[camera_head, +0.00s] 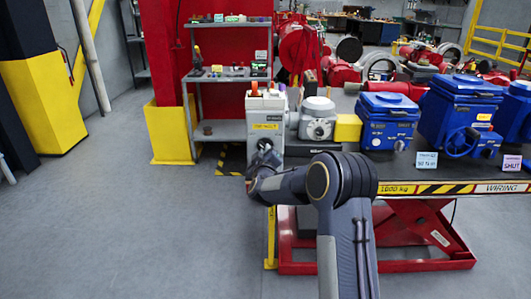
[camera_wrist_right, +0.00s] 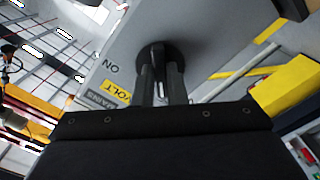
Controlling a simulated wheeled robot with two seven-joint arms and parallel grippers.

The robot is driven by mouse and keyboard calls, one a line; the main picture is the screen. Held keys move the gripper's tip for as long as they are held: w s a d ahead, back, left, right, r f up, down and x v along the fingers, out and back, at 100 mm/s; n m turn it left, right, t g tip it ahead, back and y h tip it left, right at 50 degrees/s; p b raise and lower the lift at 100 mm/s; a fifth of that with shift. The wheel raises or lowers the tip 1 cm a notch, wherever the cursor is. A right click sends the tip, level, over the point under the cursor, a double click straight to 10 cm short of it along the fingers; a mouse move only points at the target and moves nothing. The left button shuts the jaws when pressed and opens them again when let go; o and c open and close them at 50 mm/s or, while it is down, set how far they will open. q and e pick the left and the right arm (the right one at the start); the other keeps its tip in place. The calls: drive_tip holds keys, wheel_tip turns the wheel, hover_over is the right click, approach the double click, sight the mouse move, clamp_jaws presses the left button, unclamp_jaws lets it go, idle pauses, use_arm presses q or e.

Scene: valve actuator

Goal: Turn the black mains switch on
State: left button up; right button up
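The black mains switch (camera_wrist_right: 155,58) is a round dark knob on the grey face of a control box (camera_head: 266,104). In the right wrist view, the word ON is printed to its left, above a yellow voltage label (camera_wrist_right: 117,92). My right gripper (camera_wrist_right: 161,75) has its two fingers close together at the knob, with a narrow gap between them, and appears shut on its handle. The fingers hide part of the knob, so its exact turn is unclear. In the head view, the right gripper (camera_head: 262,156) is at the front of the box. My left gripper is out of view.
A yellow-edged lift table (camera_head: 440,188) carries blue actuators (camera_head: 388,121) right of the box. A grey shelf (camera_head: 219,130) and a red pillar with a yellow base (camera_head: 168,133) stand behind left. The floor at left is clear.

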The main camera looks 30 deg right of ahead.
clamp_jaws()
drive_tip(key=shift+w+a+m+b, duration=0.1)
drive_tip(key=shift+a+m+b, duration=0.05)
drive_tip(key=shift+m+b, duration=7)
drive_tip(key=m+p, duration=0.2)
drive_tip(key=m, duration=0.1)
drive_tip(key=o, duration=0.7)
unclamp_jaws()
drive_tip(key=shift+c, duration=0.2)
